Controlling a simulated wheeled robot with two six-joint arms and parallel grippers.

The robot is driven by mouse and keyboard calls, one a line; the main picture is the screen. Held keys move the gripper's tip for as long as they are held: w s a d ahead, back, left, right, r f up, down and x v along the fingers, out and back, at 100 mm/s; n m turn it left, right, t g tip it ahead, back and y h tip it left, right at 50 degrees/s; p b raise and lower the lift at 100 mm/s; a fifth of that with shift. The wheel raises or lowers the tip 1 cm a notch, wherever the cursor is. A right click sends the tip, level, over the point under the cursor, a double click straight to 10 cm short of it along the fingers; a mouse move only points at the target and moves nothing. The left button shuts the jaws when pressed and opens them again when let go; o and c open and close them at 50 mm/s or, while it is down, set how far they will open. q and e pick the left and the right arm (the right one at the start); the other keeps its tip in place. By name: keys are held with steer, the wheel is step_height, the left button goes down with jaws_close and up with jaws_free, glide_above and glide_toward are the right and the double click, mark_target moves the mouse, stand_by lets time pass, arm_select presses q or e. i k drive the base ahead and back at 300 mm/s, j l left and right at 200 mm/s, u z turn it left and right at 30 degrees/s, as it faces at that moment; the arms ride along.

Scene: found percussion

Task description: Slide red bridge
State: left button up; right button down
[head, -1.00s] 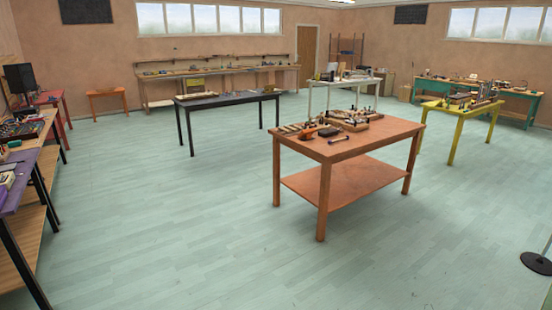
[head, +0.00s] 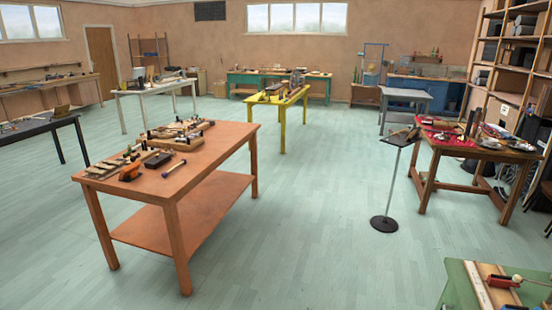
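No red bridge can be made out for certain at this distance. On the green table (head: 455,292) at the bottom right, a small red block-like piece (head: 503,281) sits across pale wooden strips (head: 487,284); the frame edge cuts this table off. On the orange-brown table (head: 215,148) an orange-red object (head: 130,173) lies near the left front, beside a black block (head: 158,160) and a dark-handled mallet (head: 174,168). Neither of my grippers is in view.
A thin stand (head: 393,185) with a round black base stands between the orange-brown table and a wooden table (head: 455,155) with a red cloth. A yellow table (head: 283,108) is farther back. Open floor (head: 310,225) lies between the tables. Shelves (head: 510,70) line the right wall.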

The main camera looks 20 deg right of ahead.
mark_target(496, 281)
steer(key=i+l+z, duration=0.1)
steer(key=i+z, duration=0.15)
steer(key=z, duration=0.2)
steer(key=i+z, duration=0.2)
steer(key=z, duration=0.2)
steer(key=i+z, duration=0.25)
steer(key=z, duration=0.2)
steer(key=i+j+z, duration=0.15)
steer(key=z, duration=0.3)
steer(key=i+j+z, duration=0.2)
steer(key=z, duration=0.2)
steer(key=i+j, duration=0.05)
steer(key=i, duration=0.05)
